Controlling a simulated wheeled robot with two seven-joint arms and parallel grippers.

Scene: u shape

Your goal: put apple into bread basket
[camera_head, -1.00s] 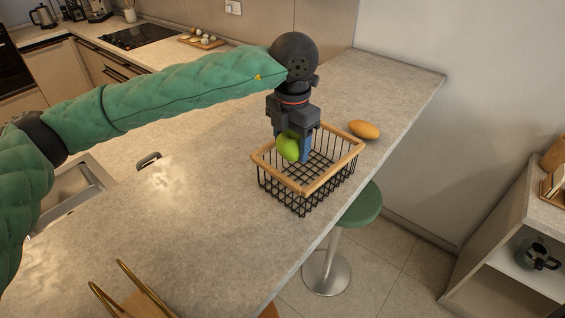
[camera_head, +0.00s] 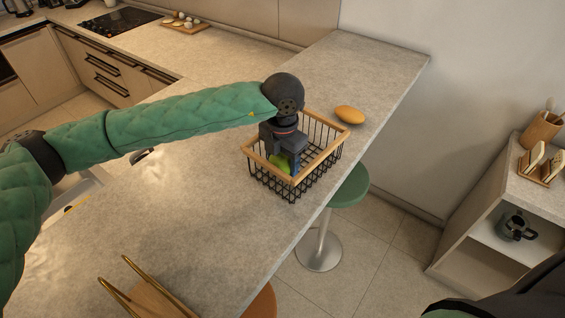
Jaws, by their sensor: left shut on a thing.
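The bread basket (camera_head: 320,177) is a black wire basket with a wooden rim, standing on the stone counter. My left gripper (camera_head: 285,165) points down inside the basket, near its left front side. It is shut on the green apple (camera_head: 279,162), which sits below the rim level and is partly hidden by the fingers. I cannot tell whether the apple touches the basket floor. My right gripper is not in view.
A yellow-orange oval fruit or bread (camera_head: 350,115) lies on the counter (camera_head: 215,215) behind the basket. A green stool (camera_head: 349,188) stands below the counter's right edge. The counter left of the basket is clear.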

